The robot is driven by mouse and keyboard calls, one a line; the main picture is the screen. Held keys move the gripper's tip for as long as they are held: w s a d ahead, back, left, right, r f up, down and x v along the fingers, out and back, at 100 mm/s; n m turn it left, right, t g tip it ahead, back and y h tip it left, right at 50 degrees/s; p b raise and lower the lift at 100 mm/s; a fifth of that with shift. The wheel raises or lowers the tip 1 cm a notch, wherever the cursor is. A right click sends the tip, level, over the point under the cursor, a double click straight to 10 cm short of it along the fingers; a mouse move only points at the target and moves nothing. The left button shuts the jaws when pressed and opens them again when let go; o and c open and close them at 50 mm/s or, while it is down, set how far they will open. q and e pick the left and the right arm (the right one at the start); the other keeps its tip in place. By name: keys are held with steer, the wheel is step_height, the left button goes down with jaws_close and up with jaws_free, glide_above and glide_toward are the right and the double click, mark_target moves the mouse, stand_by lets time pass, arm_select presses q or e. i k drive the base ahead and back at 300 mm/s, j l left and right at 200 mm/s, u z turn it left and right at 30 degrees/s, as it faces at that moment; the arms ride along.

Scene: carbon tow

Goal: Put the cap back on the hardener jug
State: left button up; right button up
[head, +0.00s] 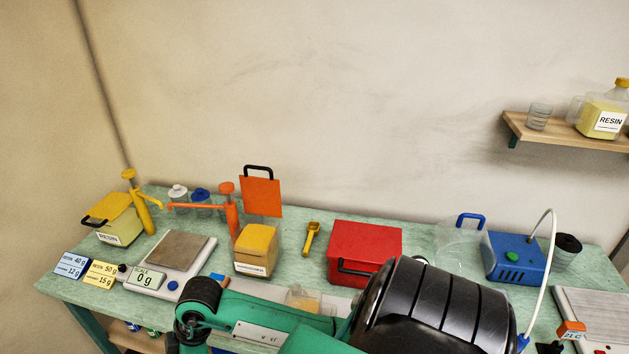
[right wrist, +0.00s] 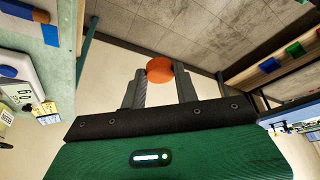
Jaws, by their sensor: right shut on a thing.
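My right gripper (right wrist: 160,74) is shut on an orange round cap (right wrist: 159,69) in the right wrist view. The cap sits between the fingertips, over the floor beside the bench edge. In the head view the gripper and cap do not show; my arm crosses the front of the bench. No jug there is clearly readable as hardener. A pale amber container (head: 302,299) is partly hidden behind my arm. An amber tub (head: 256,251) with a small unreadable label stands beside an orange pump (head: 229,205). My left gripper is not in view.
On the green bench stand a scale (head: 146,278) reading 0 g, a resin tub (head: 121,226), a red box (head: 366,248) and a blue device (head: 513,258). A resin jug (head: 602,116) with a yellow cap stands on the wall shelf (head: 560,137). Open floor lies beyond the bench edge.

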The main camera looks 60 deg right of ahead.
mark_target(309, 300)
steer(key=k+l+z, duration=0.7)
steer(key=l, duration=0.2)
steer(key=k, duration=0.05)
